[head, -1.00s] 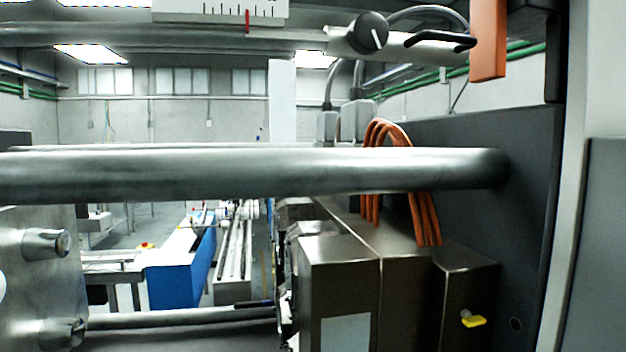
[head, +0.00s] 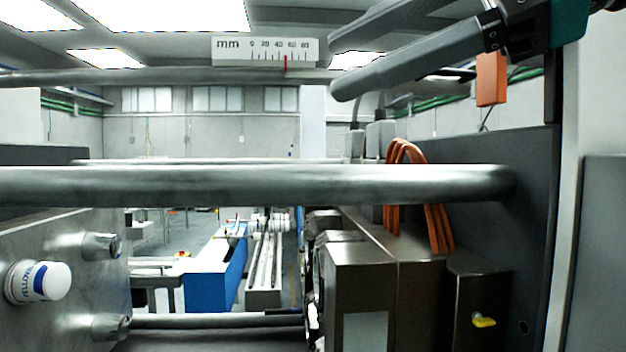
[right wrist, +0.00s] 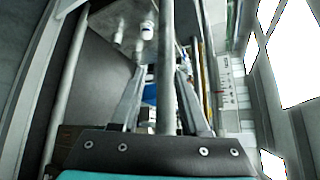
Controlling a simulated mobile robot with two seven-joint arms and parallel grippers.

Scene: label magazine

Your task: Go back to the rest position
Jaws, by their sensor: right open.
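My right gripper (head: 335,68) reaches in from the upper right of the head view, its two long grey fingers pointing left. The fingers are apart with nothing between them. They are above the thick horizontal metal bar (head: 270,185) and just right of the white mm scale (head: 265,51). In the right wrist view the open fingers (right wrist: 160,72) show on either side of a metal bar (right wrist: 165,70); whether the bar lies between them or beyond cannot be told. My left gripper is in neither view.
Orange cables (head: 430,228) arch over dark housings (head: 362,275) on the right, near a yellow knob (head: 484,321). A dark upright panel (head: 535,230) stands at far right.

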